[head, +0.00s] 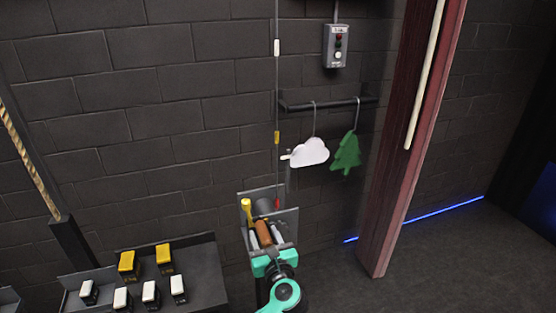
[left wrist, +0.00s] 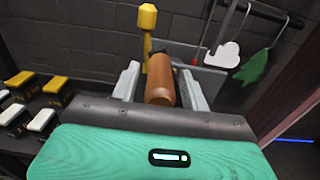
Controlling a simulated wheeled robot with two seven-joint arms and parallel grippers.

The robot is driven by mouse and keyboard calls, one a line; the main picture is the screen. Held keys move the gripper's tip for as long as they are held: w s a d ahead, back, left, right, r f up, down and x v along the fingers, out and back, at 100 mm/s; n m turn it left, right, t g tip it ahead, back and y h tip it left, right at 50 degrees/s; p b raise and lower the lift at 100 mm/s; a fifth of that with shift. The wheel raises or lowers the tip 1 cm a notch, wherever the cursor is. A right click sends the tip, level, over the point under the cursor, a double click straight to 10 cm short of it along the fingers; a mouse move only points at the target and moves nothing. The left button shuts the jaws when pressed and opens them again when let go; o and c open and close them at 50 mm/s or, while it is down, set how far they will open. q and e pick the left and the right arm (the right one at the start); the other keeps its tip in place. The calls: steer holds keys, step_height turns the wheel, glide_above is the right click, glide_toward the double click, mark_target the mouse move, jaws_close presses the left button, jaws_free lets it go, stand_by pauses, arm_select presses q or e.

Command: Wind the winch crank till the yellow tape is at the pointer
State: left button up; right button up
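The winch (head: 284,217) stands low in front of the wall, with a thin line rising from it. The yellow tape (head: 277,137) is on that line, a little above what looks like the white pointer (head: 286,157). A brown cylindrical grip (head: 263,232), apparently the crank handle, also shows in the left wrist view (left wrist: 160,82). My left gripper (head: 262,230) has its grey fingers on either side of this grip, with narrow gaps showing in the wrist view (left wrist: 160,72). A yellow-topped lever (head: 247,208) stands just left of it. My right gripper is out of view.
A white tape (head: 277,47) is higher on the line and a red mark (head: 277,203) is near the drum. A white cloud (head: 310,152) and green tree (head: 346,153) hang from a bar.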

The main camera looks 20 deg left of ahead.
arm_select(q)
steer(key=c, duration=0.8)
steer(key=w+d+b, duration=0.1)
steer(key=d, duration=0.1)
steer(key=w+d+r, duration=0.1)
steer(key=w+d, duration=0.1)
steer(key=shift+d+r+b, duration=0.2)
steer(key=shift+d+b, duration=0.05)
steer(key=shift+b, duration=0.1)
